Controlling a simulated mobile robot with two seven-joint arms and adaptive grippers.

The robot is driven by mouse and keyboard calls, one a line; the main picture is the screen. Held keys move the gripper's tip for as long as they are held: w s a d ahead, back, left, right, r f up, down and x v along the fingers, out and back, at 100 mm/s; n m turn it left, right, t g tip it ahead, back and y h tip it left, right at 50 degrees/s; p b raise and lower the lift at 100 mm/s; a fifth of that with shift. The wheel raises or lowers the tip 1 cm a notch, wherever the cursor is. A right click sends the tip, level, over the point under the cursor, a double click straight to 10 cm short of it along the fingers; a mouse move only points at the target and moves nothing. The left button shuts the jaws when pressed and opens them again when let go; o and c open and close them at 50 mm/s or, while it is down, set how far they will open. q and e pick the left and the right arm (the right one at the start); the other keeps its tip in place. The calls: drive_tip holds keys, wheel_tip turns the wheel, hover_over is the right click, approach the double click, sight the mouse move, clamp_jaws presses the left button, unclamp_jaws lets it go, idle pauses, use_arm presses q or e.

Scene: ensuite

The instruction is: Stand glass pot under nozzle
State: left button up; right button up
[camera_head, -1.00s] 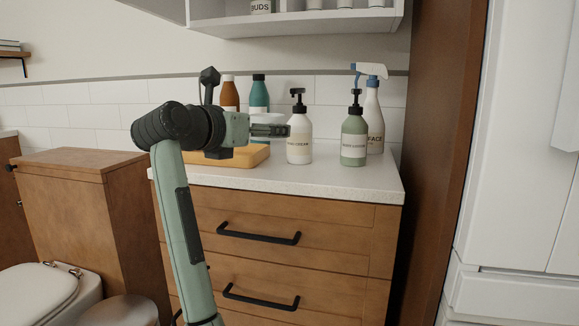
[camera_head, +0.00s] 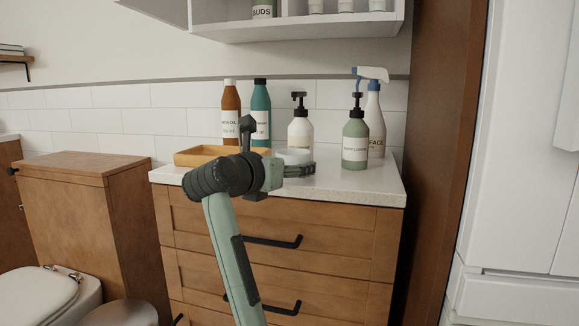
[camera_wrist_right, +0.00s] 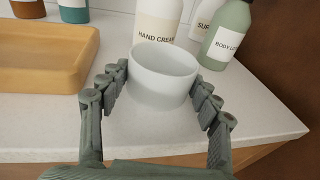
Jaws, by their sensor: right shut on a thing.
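The white, open-topped glass pot (camera_wrist_right: 164,80) is upright between the fingers of my right gripper (camera_wrist_right: 160,88) in the right wrist view. My right gripper, which also shows in the head view (camera_head: 302,168), is shut on the pot. The pot (camera_head: 293,155) is low over the countertop; I cannot tell if it touches it. The white hand cream pump bottle (camera_head: 301,131) stands just behind it, its black nozzle (camera_head: 298,96) above. In the right wrist view the bottle (camera_wrist_right: 158,18) shows without its top. My left gripper is not in view.
A yellow tray (camera_head: 195,156) lies left of the pot on the white countertop (camera_head: 350,186). A green body lotion pump bottle (camera_head: 355,140) and a white spray bottle (camera_head: 374,120) stand to the right. Brown (camera_head: 231,112) and teal (camera_head: 260,112) bottles stand behind the tray.

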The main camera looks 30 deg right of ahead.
drive_tip(key=shift+f, duration=0.1)
drive_tip(key=o, duration=1.3)
drive_tip(key=shift+o, duration=0.2)
drive_tip(key=v, duration=1.2)
